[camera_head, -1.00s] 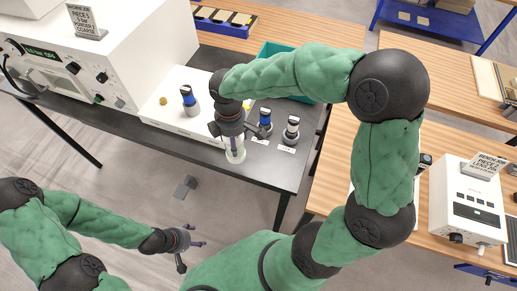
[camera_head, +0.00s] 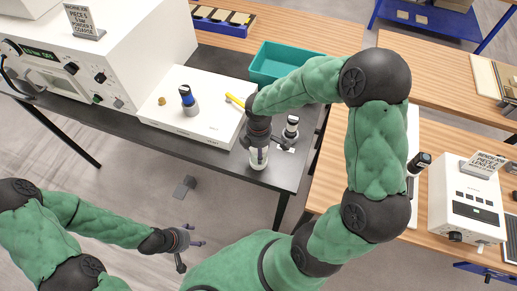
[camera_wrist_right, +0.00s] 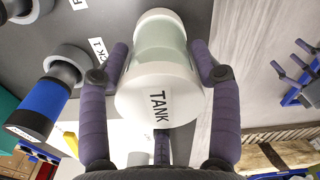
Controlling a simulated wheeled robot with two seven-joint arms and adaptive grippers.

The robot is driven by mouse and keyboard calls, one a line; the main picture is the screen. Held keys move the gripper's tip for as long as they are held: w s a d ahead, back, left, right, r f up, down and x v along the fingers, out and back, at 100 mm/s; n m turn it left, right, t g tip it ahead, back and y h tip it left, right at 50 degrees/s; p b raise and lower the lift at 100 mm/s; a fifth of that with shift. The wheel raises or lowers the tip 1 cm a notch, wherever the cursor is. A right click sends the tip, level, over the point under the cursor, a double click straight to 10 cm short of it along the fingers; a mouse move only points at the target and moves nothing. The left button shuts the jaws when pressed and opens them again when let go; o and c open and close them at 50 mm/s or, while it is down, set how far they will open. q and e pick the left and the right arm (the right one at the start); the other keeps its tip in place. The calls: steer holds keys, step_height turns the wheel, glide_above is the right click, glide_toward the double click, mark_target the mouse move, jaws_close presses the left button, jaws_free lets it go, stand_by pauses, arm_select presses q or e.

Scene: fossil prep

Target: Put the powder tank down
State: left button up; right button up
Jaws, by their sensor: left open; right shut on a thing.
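My left gripper (camera_head: 190,243) is open and empty, low over the floor, away from the bench.
A blue-capped container (camera_head: 188,100) stands on the white box (camera_head: 195,125). A teal bin (camera_head: 275,65) is behind. The bench's front right corner is bare.

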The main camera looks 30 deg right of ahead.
steer(key=shift+f, duration=0.1)
steer(key=o, duration=1.7)
step_height(320, 180, up, 12)
steer(key=shift+r+p, duration=0.15)
steer(key=shift+p, duration=0.25)
